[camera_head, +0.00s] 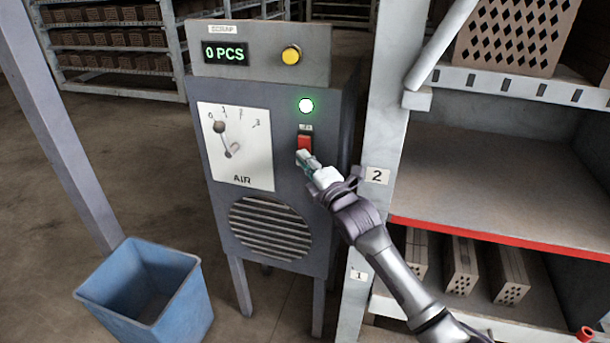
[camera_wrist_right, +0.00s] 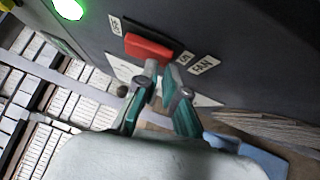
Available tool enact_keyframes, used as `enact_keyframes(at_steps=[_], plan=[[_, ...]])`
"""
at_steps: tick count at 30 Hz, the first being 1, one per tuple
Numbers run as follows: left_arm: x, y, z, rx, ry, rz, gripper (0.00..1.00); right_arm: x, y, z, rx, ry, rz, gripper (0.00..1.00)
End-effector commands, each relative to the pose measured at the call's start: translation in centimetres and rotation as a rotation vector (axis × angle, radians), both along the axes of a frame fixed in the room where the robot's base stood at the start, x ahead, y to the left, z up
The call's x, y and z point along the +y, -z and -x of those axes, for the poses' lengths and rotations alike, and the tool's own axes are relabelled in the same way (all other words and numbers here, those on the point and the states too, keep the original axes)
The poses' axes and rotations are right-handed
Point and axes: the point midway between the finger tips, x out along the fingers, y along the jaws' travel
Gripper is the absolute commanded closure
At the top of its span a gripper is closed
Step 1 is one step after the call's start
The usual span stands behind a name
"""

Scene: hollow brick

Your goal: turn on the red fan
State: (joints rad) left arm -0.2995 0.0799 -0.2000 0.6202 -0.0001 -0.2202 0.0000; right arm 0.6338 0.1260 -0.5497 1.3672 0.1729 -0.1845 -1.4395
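The red fan switch (camera_head: 304,142) is a small rocker on the front of a grey machine cabinet (camera_head: 334,115), below a lit green lamp (camera_head: 306,106). In the right wrist view the red switch (camera_wrist_right: 148,47) lies just beyond my fingertips, with small white labels around it, one reading FAN. My right gripper (camera_head: 303,155) is at the lower edge of the switch in the head view. Its teal fingers in the wrist view (camera_wrist_right: 160,72) have their tips almost together, with nothing between them. Whether they touch the switch is unclear. My left gripper is out of view.
The cabinet also bears a counter display (camera_head: 226,53), a yellow button (camera_head: 291,55), an AIR dial plate (camera_head: 237,146) and a round vent (camera_head: 271,228). A shelf rack (camera_head: 500,190) with bricks stands close on the right. A blue bin (camera_head: 150,296) stands at lower left.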

Motion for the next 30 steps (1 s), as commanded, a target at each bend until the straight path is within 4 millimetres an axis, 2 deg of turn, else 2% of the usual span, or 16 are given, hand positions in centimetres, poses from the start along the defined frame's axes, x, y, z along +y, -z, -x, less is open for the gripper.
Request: enact_keyframes(at_steps=[1, 7, 14, 17, 30], plan=[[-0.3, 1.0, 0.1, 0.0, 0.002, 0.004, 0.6, -0.6, 0.6, -0.4, -0.017, 0.008, -0.002, 1.0], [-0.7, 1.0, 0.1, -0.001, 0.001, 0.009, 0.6, -0.7, 0.1, -0.4, -0.042, 0.009, 0.004, 1.0], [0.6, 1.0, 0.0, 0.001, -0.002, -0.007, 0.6, -0.9, 0.2, -0.1, -0.039, 0.01, 0.003, 1.0], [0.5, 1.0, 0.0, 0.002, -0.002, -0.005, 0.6, -1.3, 0.4, 0.7, -0.04, 0.01, 0.006, 1.0], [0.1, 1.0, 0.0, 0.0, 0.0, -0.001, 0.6, -3.3, 0.8, 6.8, -0.053, 0.002, 0.017, 1.0]])
